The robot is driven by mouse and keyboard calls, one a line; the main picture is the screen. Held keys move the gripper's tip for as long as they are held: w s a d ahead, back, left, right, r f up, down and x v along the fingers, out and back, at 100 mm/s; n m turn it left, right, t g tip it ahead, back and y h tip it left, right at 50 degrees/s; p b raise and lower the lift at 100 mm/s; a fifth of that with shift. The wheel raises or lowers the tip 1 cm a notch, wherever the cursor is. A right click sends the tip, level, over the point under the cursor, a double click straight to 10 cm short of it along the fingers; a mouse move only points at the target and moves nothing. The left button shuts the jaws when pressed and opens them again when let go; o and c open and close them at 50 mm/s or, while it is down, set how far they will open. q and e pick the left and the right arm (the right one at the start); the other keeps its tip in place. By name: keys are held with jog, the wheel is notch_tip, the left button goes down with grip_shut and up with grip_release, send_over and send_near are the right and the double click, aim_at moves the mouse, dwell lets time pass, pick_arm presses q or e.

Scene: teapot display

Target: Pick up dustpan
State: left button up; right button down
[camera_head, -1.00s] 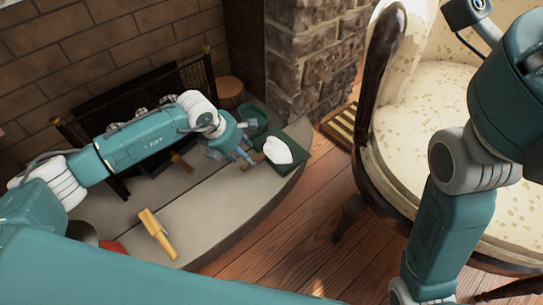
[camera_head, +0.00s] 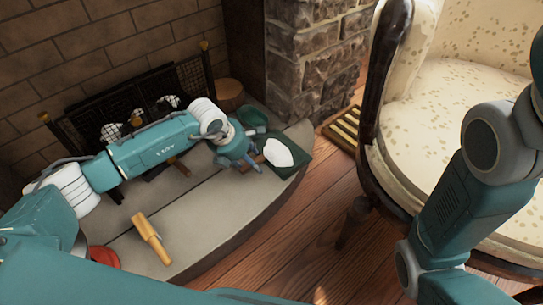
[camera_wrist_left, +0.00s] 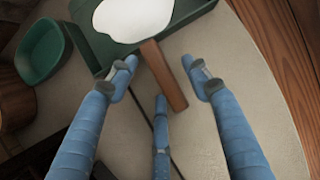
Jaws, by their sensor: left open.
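The dustpan (camera_head: 296,167) is a dark green pan with a brown wooden handle, lying on the stone hearth near its right end. A white lump (camera_head: 278,153) rests in the pan. In the left wrist view the pan (camera_wrist_left: 95,48) is at the top and its handle (camera_wrist_left: 163,75) points down toward me. My left gripper (camera_head: 246,160) is open, with its blue fingers spread on both sides of the handle and apart from it. A third finger (camera_wrist_left: 160,110) shows close to the handle's lower end. My right gripper is out of view.
A green bowl (camera_head: 250,116) stands behind the dustpan, beside a log (camera_head: 228,94). A yellow-handled object (camera_head: 150,238) lies on the hearth at left, near a red item (camera_head: 104,257). The fireplace screen (camera_head: 130,108) is behind my left arm. An armchair (camera_head: 445,110) stands at right.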

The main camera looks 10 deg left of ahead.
pick_arm(q)
jog(key=shift+f, duration=0.2)
dwell(0.3)
grip_shut()
